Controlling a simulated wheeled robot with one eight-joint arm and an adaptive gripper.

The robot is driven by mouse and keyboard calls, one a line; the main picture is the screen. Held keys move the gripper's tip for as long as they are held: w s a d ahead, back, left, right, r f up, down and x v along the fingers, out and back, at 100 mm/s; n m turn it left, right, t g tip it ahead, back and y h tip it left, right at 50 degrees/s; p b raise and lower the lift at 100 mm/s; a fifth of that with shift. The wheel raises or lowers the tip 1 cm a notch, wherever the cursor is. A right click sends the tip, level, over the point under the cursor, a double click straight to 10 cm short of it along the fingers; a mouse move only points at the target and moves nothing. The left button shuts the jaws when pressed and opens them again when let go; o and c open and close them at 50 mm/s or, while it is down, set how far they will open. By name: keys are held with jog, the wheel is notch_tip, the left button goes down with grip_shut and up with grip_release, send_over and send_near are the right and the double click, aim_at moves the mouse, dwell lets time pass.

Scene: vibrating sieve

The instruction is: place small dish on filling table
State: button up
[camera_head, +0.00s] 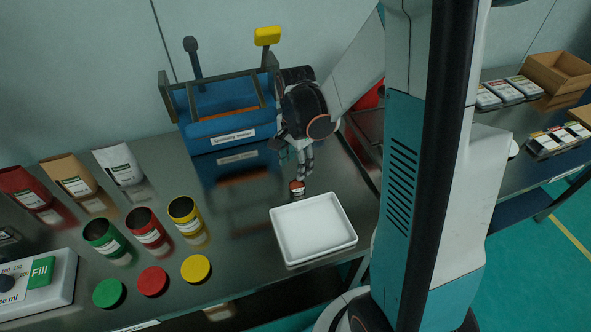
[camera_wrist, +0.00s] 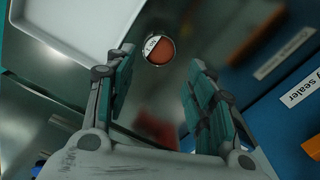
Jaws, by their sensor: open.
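The small dish (camera_head: 297,187) is a little round metal dish with reddish-brown contents and a white label. It stands on the steel filling table (camera_head: 240,262), just behind the white tray. In the wrist view the dish (camera_wrist: 158,49) lies beyond my fingertips, between their lines and nearer the left finger. My gripper (camera_head: 303,168) points down just above and behind the dish in the head view. In the wrist view its two teal-padded fingers (camera_wrist: 160,65) are apart with nothing between them.
A white tray (camera_head: 314,230) sits right in front of the dish. The blue sealer (camera_head: 222,118) stands behind. Green, red and yellow cans (camera_head: 147,230) with separate lids (camera_head: 153,281) and several pouches (camera_head: 69,176) are left. A fill device (camera_head: 40,285) is at far left.

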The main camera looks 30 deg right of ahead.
notch_tip(320, 180, up, 3)
jog(key=shift+f+p, duration=0.1)
jog(key=shift+p, duration=0.2)
